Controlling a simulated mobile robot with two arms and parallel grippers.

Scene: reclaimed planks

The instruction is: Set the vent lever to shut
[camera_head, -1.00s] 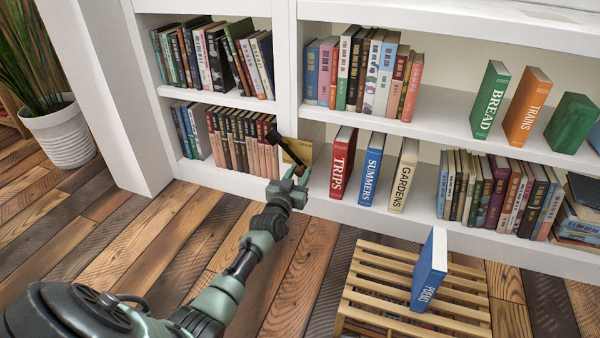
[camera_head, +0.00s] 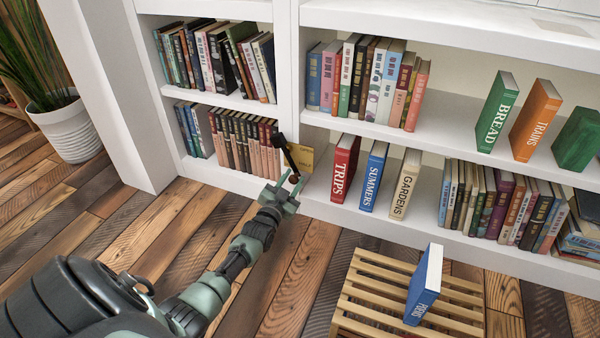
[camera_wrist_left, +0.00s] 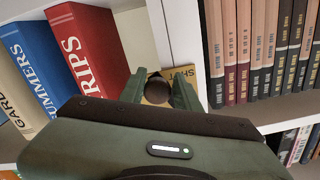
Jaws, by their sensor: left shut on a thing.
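The vent lever (camera_head: 287,157) is a dark bar in front of a tan plate (camera_head: 306,157) on the lower shelf, at the divider. My left gripper (camera_head: 291,182) is at the lever's near end and shut on it. In the left wrist view the lever's round dark end (camera_wrist_left: 157,88) sits between the two fingers. Part of the plate (camera_wrist_left: 183,75) shows behind it with lettering that looks like "SHUT". The fingers and lever hide the rest of the plate there. My right gripper is not in view.
The red TRIPS book (camera_head: 345,168) stands just right of the plate, with blue SUMMERS (camera_head: 373,176) and cream GARDENS (camera_head: 405,184) beyond it. A row of books (camera_head: 240,142) is to the left. A slatted crate (camera_head: 372,290) bearing a blue book (camera_head: 424,286) stands on the floor.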

